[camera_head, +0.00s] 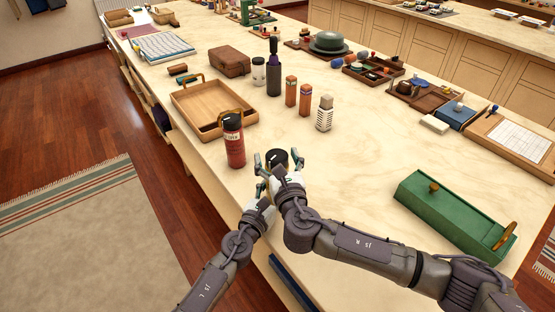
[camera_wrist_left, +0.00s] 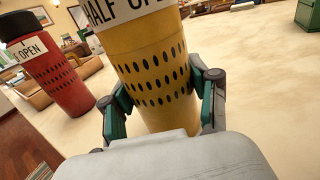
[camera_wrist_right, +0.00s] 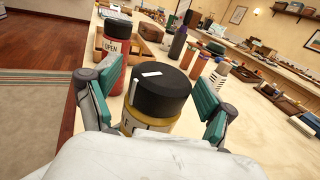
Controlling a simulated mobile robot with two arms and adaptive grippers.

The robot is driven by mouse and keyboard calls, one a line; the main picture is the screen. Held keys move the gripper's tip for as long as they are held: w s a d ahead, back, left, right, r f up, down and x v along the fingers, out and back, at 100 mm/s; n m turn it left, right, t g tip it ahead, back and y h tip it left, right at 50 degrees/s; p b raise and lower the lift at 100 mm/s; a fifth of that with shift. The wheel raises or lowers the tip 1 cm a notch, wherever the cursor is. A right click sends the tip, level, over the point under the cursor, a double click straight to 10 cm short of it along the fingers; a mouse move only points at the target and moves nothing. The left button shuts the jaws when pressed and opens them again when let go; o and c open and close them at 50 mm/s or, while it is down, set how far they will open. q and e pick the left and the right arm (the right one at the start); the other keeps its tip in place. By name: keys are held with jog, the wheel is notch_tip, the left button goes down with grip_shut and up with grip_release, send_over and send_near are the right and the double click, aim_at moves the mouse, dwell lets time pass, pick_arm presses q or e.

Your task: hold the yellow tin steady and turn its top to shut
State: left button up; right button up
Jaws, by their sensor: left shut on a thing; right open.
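The yellow tin (camera_wrist_left: 147,60) stands upright on the table, with rows of dark slots and a white label whose visible letters read "HALF OP". Its black top (camera_wrist_right: 160,90) carries a white mark; in the head view the top (camera_head: 277,156) shows, while the body is mostly hidden by my arms. My left gripper (camera_wrist_left: 160,100) is shut on the tin's slotted lower body, one finger on each side. My right gripper (camera_wrist_right: 154,98) is open above it, its fingers on either side of the black top with visible gaps.
A red tin (camera_head: 234,148) with a black top and an "OPEN" label stands close by at left. Beyond it lie a wooden tray (camera_head: 185,101), orange bottles (camera_head: 291,91) and a white bottle (camera_head: 324,114). A green box (camera_head: 450,215) lies at right. The table between is clear.

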jog(key=v, duration=1.2)
